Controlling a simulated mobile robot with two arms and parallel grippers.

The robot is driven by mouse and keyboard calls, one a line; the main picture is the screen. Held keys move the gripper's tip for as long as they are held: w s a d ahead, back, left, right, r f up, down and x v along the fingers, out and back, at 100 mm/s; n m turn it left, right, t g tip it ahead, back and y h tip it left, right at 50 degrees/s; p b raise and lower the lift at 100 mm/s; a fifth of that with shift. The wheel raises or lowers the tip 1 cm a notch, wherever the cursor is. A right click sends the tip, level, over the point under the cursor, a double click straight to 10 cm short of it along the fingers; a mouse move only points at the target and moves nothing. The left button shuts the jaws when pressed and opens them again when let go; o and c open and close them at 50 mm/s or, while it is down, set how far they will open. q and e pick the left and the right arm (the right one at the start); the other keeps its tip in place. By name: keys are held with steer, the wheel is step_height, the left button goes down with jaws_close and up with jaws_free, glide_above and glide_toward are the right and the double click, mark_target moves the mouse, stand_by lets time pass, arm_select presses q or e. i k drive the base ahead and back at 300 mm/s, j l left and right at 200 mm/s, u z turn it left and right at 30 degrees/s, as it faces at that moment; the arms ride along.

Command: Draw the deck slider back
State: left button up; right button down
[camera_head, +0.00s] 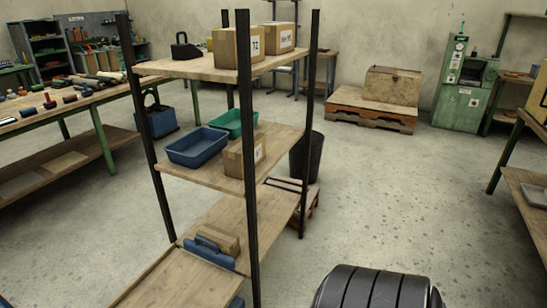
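No part that I can clearly tell as the deck slider shows. A shelf rack with black posts stands in front of me. Its lowest visible wooden deck (228,219) carries a blue item with a handle (210,254) and a small cardboard box (222,239). A wooden board (165,284) continues from this deck toward the lower left and is cut off by the picture's bottom edge. I cannot tell whether it slides. Neither of my grippers is in view.
The middle shelf (198,177) holds a blue bin (197,147), a green bin (233,123) and a box (244,158). Workbenches (62,100) stand left. A pallet (371,111) and green machine (463,88) stand behind. The floor right of the rack is largely clear.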

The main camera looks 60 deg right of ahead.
mark_target(214, 255)
steer(key=z, duration=1.35)
